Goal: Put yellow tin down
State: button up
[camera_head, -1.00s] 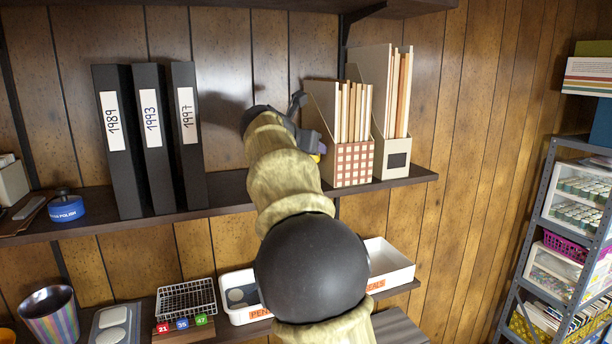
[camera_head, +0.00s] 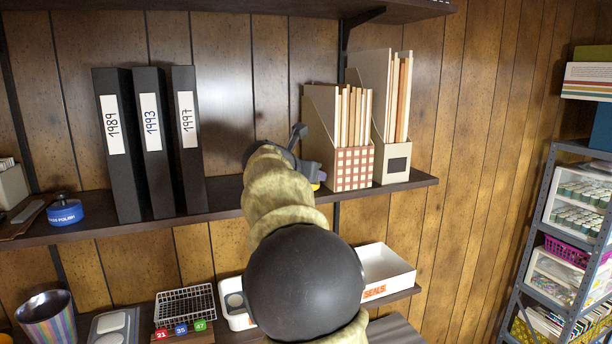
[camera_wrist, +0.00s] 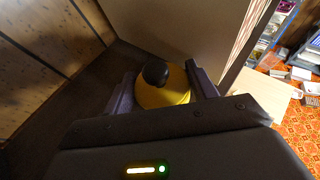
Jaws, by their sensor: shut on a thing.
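The yellow tin (camera_wrist: 165,92), with a black knob on top, sits between the two fingers of my gripper (camera_wrist: 163,90) in the wrist view. My gripper is shut on it. The gripper is low, close over the upper shelf (camera_head: 225,193). I cannot tell whether the tin touches the shelf.
The checked magazine file (camera_head: 354,169) stands close right of my gripper, with a plain file (camera_head: 392,164) beyond. Black binders (camera_head: 150,140) and a blue polish tin (camera_head: 65,211) stand left. Shelf between binders and gripper is clear. A white tray (camera_head: 388,270) sits below.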

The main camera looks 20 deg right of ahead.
jog(key=shift+f, duration=0.15)
jog(key=o, duration=0.8)
jog(key=shift+c, duration=0.2)
jog(key=b+v, duration=0.3)
jog(key=v, duration=0.9)
jog(key=shift+b, duration=0.4)
jog(key=shift+a, duration=0.1)
